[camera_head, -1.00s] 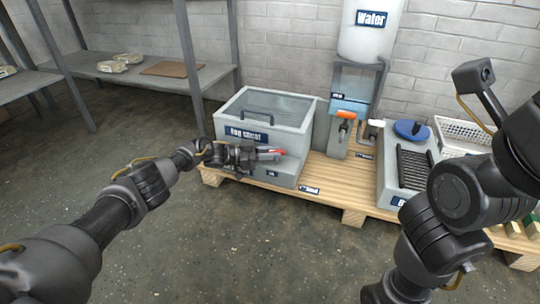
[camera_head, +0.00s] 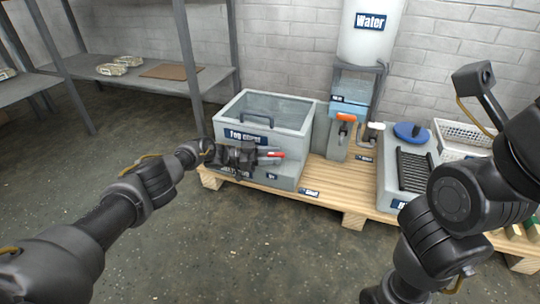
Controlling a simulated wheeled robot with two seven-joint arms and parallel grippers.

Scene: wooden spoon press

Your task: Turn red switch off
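The red switch (camera_head: 273,155) shows as a small red piece on the front of the grey box labelled as a fog chest (camera_head: 294,171). My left gripper (camera_head: 262,156) is in front of the box, with its fingers pointing right at the red switch. The fingers overlap the switch in the picture; I cannot tell whether they touch it or how far apart they are. The gripper hides part of the box front. My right arm stands at the right side, and its gripper end (camera_head: 473,76) points up and to the left, far from the switch.
The box stands on a wooden pallet (camera_head: 320,192). Right of it are a water dispenser (camera_head: 346,115) with an orange handle (camera_head: 346,117), a grey unit with a blue disc (camera_head: 409,131), and a white basket (camera_head: 462,134). A metal shelf (camera_head: 150,85) stands at the back left.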

